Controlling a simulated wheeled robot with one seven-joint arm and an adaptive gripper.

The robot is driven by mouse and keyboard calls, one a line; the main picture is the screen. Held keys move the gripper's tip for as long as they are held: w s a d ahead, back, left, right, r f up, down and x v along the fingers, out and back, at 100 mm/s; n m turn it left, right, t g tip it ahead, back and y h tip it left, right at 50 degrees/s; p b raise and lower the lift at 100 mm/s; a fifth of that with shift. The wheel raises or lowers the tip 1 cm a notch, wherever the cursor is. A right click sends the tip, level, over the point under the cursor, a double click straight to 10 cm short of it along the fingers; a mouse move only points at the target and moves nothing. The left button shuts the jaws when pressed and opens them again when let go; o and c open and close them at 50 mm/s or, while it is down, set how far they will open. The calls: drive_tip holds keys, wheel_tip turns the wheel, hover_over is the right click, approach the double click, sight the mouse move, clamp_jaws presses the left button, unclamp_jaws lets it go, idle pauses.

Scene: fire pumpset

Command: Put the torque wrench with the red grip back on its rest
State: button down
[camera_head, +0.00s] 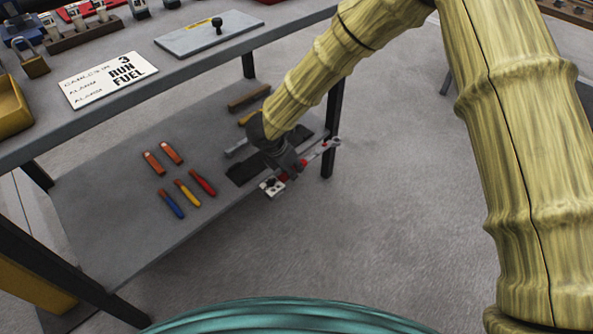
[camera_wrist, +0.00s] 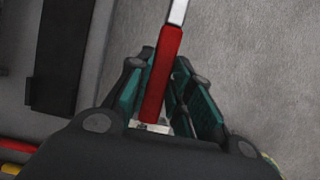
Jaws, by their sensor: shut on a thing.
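My gripper (camera_head: 287,166) is shut on the torque wrench (camera_head: 325,147), beside the right edge of the low shelf. The wrench lies slantwise across the fingers, with a pale block-like end at lower left and a metal end at upper right. In the wrist view its red grip (camera_wrist: 161,75) runs between the two teal-lined fingers (camera_wrist: 158,82), and a silver shaft (camera_wrist: 178,12) leaves the top edge. A dark flat strip (camera_head: 247,171) lies on the shelf close to the gripper; I cannot tell whether it is the rest. My gripper hides part of the wrench.
The low shelf (camera_head: 110,215) holds several red, yellow, blue and orange-handled tools (camera_head: 187,192) left of the gripper. A brown block (camera_head: 249,97) lies farther back. The bench top (camera_head: 215,62) overhangs the shelf, with a dark leg (camera_head: 332,125) near the wrench. Open floor (camera_head: 400,220) lies right.

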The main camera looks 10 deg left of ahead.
drive_tip(key=shift+w+a+b, duration=2.15)
drive_tip(key=shift+w+a, duration=3)
drive_tip(key=shift+a, duration=1.4)
drive_tip(key=shift+f+b, duration=0.3)
drive_tip(key=shift+f, duration=2.05)
drive_tip(key=shift+f, duration=0.4)
drive_tip(key=c, duration=1.2)
unclamp_jaws()
drive_tip(key=shift+s, duration=0.1)
drive_tip(key=shift+r+p, duration=2.35)
drive_tip(key=shift+r, duration=0.6)
